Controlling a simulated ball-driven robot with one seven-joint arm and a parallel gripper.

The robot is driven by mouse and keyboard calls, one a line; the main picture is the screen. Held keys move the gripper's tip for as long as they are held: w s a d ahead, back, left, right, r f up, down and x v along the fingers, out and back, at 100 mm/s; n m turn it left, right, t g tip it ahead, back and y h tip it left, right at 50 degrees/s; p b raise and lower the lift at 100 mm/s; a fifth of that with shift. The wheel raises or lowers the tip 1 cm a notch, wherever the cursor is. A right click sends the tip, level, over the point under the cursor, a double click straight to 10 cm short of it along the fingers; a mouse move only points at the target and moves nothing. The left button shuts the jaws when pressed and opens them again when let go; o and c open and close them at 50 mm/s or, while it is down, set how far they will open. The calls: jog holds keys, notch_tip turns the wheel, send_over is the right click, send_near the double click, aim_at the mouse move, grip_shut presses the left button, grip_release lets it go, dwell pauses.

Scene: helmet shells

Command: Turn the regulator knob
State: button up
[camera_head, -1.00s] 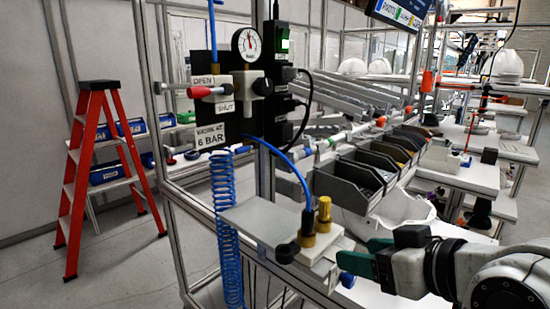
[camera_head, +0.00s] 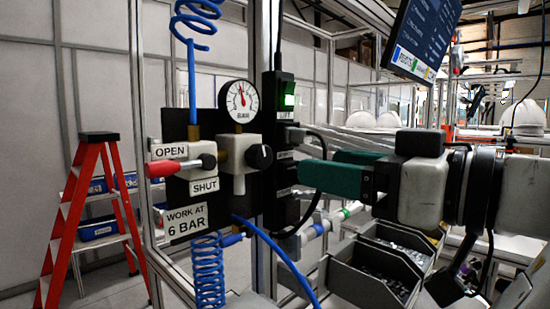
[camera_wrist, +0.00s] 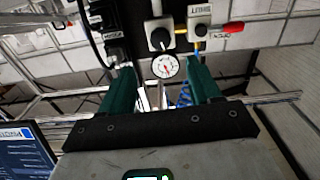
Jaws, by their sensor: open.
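The black round regulator knob (camera_head: 259,157) sticks out of the right side of the pale regulator body (camera_head: 238,160) on a black panel. A round pressure gauge (camera_head: 239,100) sits above it, its needle near the top of the dial. My gripper (camera_head: 317,167) is open and empty, right of the knob at about its height, green fingers pointing toward it. A gap separates them. In the wrist view the knob (camera_wrist: 160,38) shows beyond and between the spread fingers (camera_wrist: 160,80), with the gauge (camera_wrist: 165,66) just below it.
A red-handled valve lever (camera_head: 170,167) sits left between OPEN and SHUT labels. A sign (camera_head: 187,219) reads "WORK AT 6 BAR". A black switch box with a green light (camera_head: 289,100) and a cable stand between panel and gripper. Grey bins (camera_head: 372,275) lie below.

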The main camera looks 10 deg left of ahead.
aim_at(265, 159)
jog(key=p+x, duration=0.1)
jog(key=x, duration=0.9)
jog(key=shift+f, duration=0.1)
jog(key=shift+c, duration=0.3)
jog(key=c, duration=1)
